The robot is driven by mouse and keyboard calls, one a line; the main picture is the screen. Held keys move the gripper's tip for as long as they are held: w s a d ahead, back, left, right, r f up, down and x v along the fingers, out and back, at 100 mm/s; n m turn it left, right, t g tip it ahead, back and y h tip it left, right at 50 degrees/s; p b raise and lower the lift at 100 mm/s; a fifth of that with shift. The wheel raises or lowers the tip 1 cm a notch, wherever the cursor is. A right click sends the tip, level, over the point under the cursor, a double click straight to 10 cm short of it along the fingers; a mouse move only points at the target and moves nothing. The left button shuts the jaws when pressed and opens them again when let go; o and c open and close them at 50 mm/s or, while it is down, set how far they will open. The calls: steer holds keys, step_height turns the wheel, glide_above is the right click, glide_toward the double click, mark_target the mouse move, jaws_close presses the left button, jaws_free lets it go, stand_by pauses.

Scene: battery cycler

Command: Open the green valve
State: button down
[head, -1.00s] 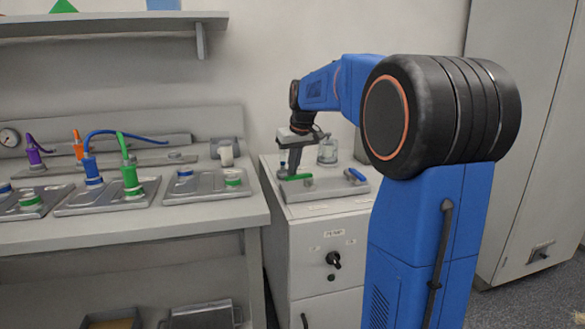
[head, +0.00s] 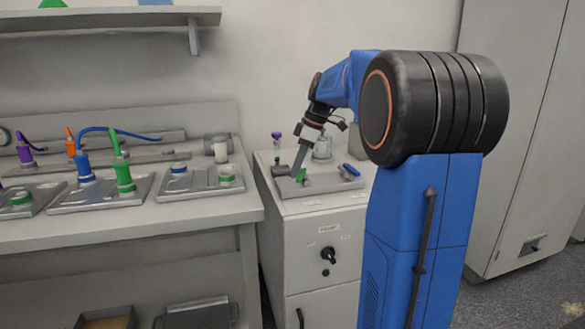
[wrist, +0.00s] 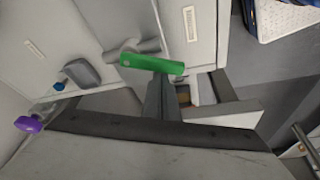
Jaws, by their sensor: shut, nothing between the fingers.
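The green valve handle (head: 301,175) is on the plate on top of the grey cabinet. In the head view it looks short, pointing toward or away from the camera, partly behind my gripper. In the wrist view the green handle (wrist: 150,64) is a flat bar on a grey pipe fitting. My gripper (head: 296,172) is shut and empty, tilted down right beside the handle. In the wrist view its fingers (wrist: 161,100) reach up to the handle's underside; I cannot tell whether they touch it.
A blue valve handle (head: 348,170) sits to the right on the same plate. A purple-topped part (head: 277,136) and a glass vessel (head: 322,147) stand behind. The cabinet front has a black knob (head: 328,254). The left bench (head: 150,212) holds plates with coloured connectors.

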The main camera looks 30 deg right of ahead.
mark_target(302, 175)
steer(key=n, duration=0.1)
steer(key=s+d+n+g, duration=0.1)
steer(key=n, duration=0.1)
steer(key=shift+s+d+n+y, duration=0.1)
steer(key=shift+s+n+y, duration=0.05)
steer(key=shift+n+y, duration=0.15)
steer(key=shift+s+d, duration=0.15)
steer(key=shift+d, duration=0.15)
stand_by(0.3)
steer(key=shift+a, duration=0.45)
steer(key=a, duration=0.1)
steer(key=w+a, duration=0.1)
steer(key=a, duration=0.1)
steer(key=w+v, duration=0.1)
steer(key=v, duration=0.9)
steer(key=shift+s, duration=0.35)
